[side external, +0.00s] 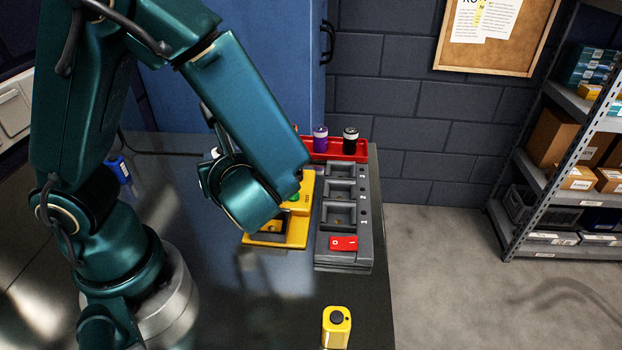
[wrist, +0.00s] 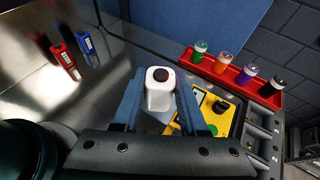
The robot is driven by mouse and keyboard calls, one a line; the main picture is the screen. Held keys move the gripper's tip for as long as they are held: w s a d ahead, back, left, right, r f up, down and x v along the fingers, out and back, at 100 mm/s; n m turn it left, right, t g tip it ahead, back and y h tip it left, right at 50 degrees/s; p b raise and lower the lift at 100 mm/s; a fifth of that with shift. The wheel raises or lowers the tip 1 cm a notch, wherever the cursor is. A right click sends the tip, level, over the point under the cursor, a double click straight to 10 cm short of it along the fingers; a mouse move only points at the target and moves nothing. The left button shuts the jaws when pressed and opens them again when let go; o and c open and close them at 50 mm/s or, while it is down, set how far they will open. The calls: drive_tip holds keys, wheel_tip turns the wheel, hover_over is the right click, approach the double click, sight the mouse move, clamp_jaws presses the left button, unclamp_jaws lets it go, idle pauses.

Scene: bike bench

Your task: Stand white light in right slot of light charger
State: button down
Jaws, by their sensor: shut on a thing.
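A white light (wrist: 160,92) with a dark round button on top sits between the two blue fingers of my gripper (wrist: 161,84) in the wrist view. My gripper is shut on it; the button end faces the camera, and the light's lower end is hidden. The grey block with a row of square slots, which looks like the light charger (side external: 365,238), stands right of my wrist. It also shows at the right of the wrist view (wrist: 250,150). Its visible slots look empty.
A yellow device (side external: 290,238) with a green button lies left of the grey block. A red switch (side external: 343,243) is on the block's near end. A red tray (side external: 350,154) with several banded cylinders stands behind. A yellow light (side external: 336,328) stands near the front edge.

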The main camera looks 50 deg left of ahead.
drive_tip(key=s+a+r, duration=0.2)
drive_tip(key=a, duration=0.2)
drive_tip(key=w+d+f+m+t+h, duration=0.1)
drive_tip(key=w+d+m+t, duration=0.2)
drive_tip(key=w, duration=0.9)
drive_tip(key=w+d+f+m+t+h, duration=0.15)
drive_tip(key=w+d, duration=0.45)
drive_tip(key=w, duration=0.6)
drive_tip(key=shift+s+a+f, duration=0.1)
drive_tip(key=shift+a+f, duration=0.1)
drive_tip(key=shift+f, duration=1.5)
drive_tip(key=shift+a+f, duration=0.2)
drive_tip(key=shift+f, duration=1.5)
drive_tip(key=shift+f, duration=0.55)
drive_tip(key=c, duration=0.7)
unclamp_jaws()
drive_tip(key=shift+c, duration=0.2)
